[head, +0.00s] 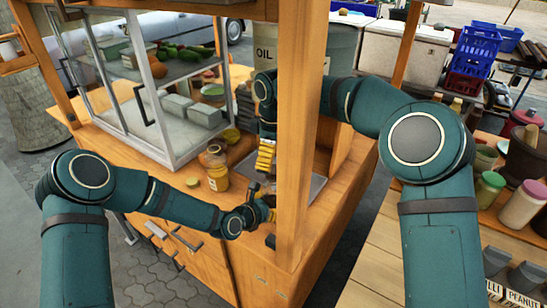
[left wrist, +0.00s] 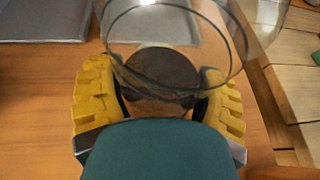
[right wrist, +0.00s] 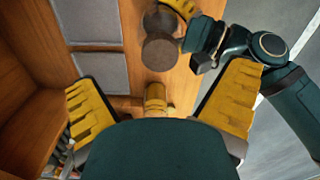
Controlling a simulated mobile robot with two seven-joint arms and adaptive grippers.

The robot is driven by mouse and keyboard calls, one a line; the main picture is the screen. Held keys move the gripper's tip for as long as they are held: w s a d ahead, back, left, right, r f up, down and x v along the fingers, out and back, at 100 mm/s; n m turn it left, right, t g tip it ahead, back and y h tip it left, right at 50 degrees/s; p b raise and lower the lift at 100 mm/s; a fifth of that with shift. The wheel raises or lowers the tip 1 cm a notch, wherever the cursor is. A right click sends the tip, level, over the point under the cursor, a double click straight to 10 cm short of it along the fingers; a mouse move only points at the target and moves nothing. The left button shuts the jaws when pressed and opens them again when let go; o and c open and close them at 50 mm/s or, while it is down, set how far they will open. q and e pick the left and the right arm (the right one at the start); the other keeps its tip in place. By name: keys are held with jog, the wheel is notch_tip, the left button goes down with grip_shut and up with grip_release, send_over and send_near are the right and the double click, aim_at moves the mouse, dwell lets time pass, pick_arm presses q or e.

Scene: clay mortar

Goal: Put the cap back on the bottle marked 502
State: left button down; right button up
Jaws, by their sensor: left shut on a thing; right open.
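In the left wrist view, my left gripper (left wrist: 160,98) is shut on a clear glass bottle (left wrist: 205,75). A dark brown disc (left wrist: 162,72) shows between its fingers; I cannot tell whether it is the contents. Two dark round faces (right wrist: 160,50) show beside this gripper in the right wrist view. My right gripper (right wrist: 158,110) is open. A small tan cylindrical piece (right wrist: 155,94) lies between its fingers in the picture, with no visible contact; it may be a cap. In the head view, an amber jar (head: 217,178) stands on the counter. No 502 marking is readable.
A wooden post (head: 297,140) partly hides the space beside my right gripper. A glass display case (head: 165,100) stands at the back left. Small discs (head: 193,182) lie near the amber jar. Grey flat panels (right wrist: 100,75) lie beside the gripper. A drum marked OIL (head: 265,50) stands behind.

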pick_arm(q)
jog(key=shift+d+f, duration=0.1)
pick_arm(e)
notch_tip(320, 180, up, 8)
dwell(0.4)
jog(key=shift+f, duration=0.1)
pick_arm(q)
grip_release()
jog(key=shift+f, duration=0.1)
jog(key=shift+v, duration=3.75)
jog(key=shift+d, duration=0.1)
